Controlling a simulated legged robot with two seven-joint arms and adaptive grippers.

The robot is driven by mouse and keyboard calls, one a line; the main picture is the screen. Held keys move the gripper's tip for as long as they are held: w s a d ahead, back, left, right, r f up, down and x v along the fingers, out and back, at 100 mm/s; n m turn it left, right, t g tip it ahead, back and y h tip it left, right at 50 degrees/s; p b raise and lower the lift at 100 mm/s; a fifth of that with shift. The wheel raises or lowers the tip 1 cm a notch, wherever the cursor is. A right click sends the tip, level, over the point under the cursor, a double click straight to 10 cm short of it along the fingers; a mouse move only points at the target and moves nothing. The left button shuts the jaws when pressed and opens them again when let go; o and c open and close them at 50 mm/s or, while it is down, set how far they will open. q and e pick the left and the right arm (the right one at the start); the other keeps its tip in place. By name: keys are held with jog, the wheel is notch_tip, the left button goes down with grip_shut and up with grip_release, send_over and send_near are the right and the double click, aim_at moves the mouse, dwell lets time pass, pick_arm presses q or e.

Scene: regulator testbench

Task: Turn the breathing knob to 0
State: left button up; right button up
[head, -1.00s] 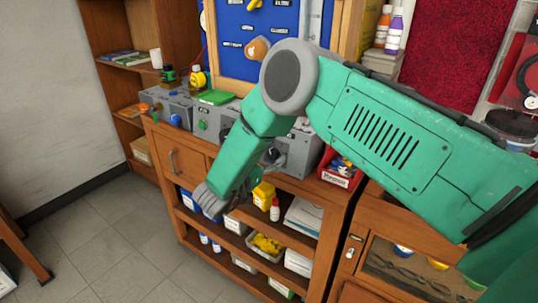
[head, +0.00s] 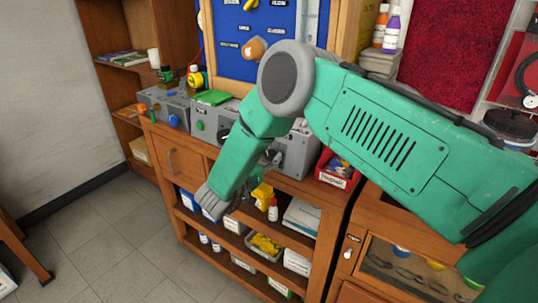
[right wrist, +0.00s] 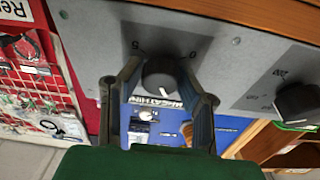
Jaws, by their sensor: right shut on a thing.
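My right gripper (right wrist: 160,66) has its two fingers on either side of a black knob (right wrist: 164,80) in the right wrist view, and is shut on it. The knob has a white pointer mark and sits on a grey panel (right wrist: 226,62) with small printed marks beside it. Its name label is not readable, so I cannot tell whether it is the breathing knob. In the head view the right forearm hides much of the grey box (head: 299,150), and the fingers are mostly hidden. My left gripper is not in view.
A second black knob (right wrist: 298,102) sits on the same panel. Other grey boxes (head: 166,104) stand to the left on the wooden cabinet (head: 178,165). A red bin (head: 338,180) stands close to the right of the grey box. Open shelves lie below.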

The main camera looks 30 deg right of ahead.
jog(key=n+t+p, duration=0.1)
jog(key=n+p, duration=0.1)
jog(key=n, duration=0.3)
jog(key=shift+a+r+y, duration=0.1)
jog(key=shift+a+y, duration=0.05)
jog(key=shift+y, duration=0.15)
jog(key=n+t+y+p, duration=0.1)
jog(key=n+p, duration=0.1)
jog(key=n, duration=0.4)
jog(key=shift+w+p, duration=0.1)
jog(key=shift+p, duration=0.2)
jog(key=n+y+p, duration=0.1)
jog(key=n+p, duration=0.1)
jog(key=n, duration=0.4)
jog(key=shift+a, duration=0.1)
jog(key=shift+a+f+n+y+p, duration=0.15)
jog(key=shift+n+y+p, duration=0.15)
jog(key=shift+n, duration=0.65)
jog(key=shift+d+f+n+y+p, duration=0.1)
jog(key=shift+n+y+p, duration=0.2)
jog(key=shift+n, duration=0.65)
jog(key=o, duration=1.1)
jog(key=shift+a+f, duration=0.1)
jog(key=shift+o, duration=0.2)
jog(key=shift+w+a, duration=0.1)
